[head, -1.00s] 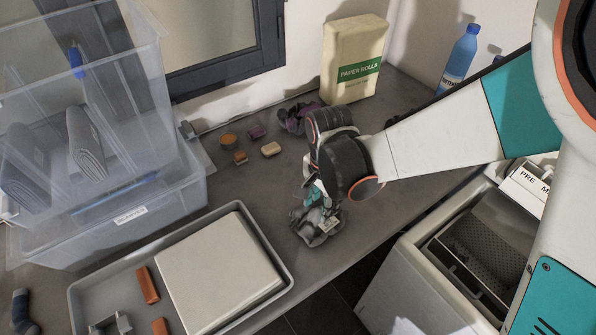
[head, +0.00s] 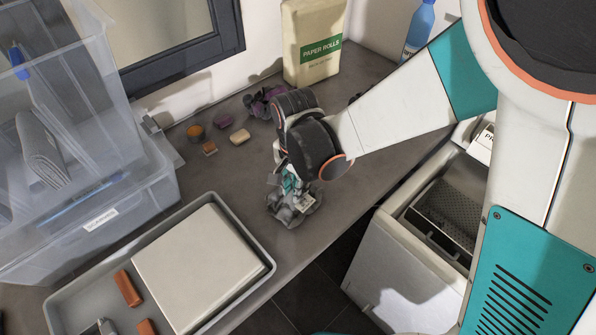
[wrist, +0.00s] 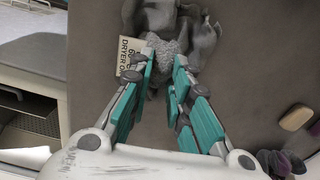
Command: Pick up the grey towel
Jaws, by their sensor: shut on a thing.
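The grey towel (head: 289,215) lies crumpled on the grey counter near its front edge, below my gripper (head: 293,190). In the wrist view, my gripper (wrist: 165,60) has its two teal-padded fingers closed on a bunched fold of the grey towel (wrist: 163,20). The rest of the towel spreads beyond the fingertips and appears to rest on the counter. A small cream tag (wrist: 129,57) with dark print, partly readable as "DRYER", shows beside the left finger. My wrist hides part of the towel in the head view.
A shallow grey tray (head: 262,252) holds a white slab and orange-brown blocks. Clear bins (head: 150,195) stand at left, with a folded grey cloth (head: 40,150) inside. Small soap-like pieces (head: 239,136) and a dark purple cloth (head: 262,103) lie behind. An open toploader (head: 400,275) stands at right.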

